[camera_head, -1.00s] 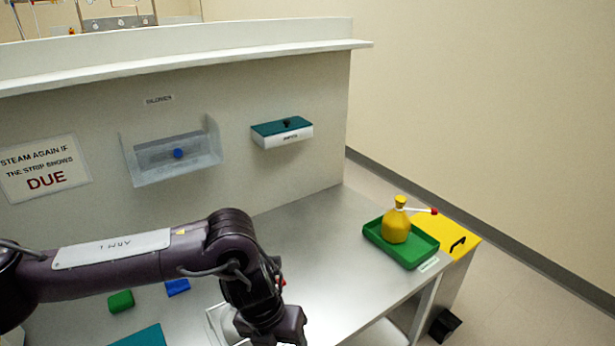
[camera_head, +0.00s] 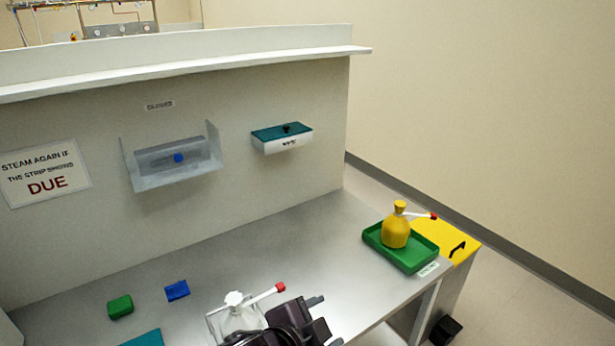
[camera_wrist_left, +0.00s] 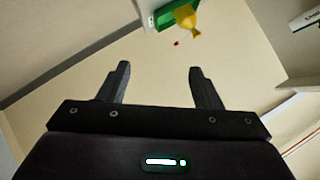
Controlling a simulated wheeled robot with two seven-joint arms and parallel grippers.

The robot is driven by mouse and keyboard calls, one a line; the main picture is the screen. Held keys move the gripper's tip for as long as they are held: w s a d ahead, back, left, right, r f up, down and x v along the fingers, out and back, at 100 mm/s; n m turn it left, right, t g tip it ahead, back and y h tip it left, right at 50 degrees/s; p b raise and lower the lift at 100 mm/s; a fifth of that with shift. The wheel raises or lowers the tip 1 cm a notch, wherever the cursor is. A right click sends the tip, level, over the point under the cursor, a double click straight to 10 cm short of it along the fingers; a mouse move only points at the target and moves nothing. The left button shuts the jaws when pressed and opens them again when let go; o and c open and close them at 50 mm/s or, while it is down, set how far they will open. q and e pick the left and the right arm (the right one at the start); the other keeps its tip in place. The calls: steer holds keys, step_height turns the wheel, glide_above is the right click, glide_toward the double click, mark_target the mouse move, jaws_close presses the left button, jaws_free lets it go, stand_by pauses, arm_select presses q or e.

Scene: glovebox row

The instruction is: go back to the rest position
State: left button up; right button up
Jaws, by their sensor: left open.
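My left gripper (camera_head: 322,321) is at the bottom edge of the head view, with open, empty jaws. It is in front of a clear bottle (camera_head: 240,318) with a white cap and red-tipped spout, and hides part of it; I cannot tell if they touch. In the left wrist view the two fingers of the gripper (camera_wrist_left: 159,68) are apart with nothing between them. My right gripper is not in view.
A yellow bottle (camera_head: 396,234) stands in a green tray (camera_head: 415,261) at the bench's right end. A green block (camera_head: 120,306), a blue block (camera_head: 177,290) and a teal item (camera_head: 146,338) lie at left. The bench middle (camera_head: 290,253) is clear.

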arm_select(q)
steer(key=s+a+f+n+g+y, duration=0.3)
steer(key=s+a+f+n, duration=0.35)
steer(key=a, duration=0.45)
steer(key=s+a+f+n+g+y, duration=0.3)
steer(key=s+a+f+n, duration=0.35)
steer(key=a, duration=0.45)
step_height(320, 180, down, 30)
steer(key=s+g, duration=0.1)
steer(key=s+a+f, duration=0.1)
steer(key=s+f, duration=0.8)
steer(key=s, duration=0.1)
steer(key=s+a+f+g+b, duration=0.1)
steer(key=s+a+f, duration=0.1)
steer(key=s+f, duration=0.7)
steer(key=shift+s+a+f+g+y, duration=0.3)
steer(key=shift+s+f, duration=0.1)
steer(key=shift+f, duration=0.2)
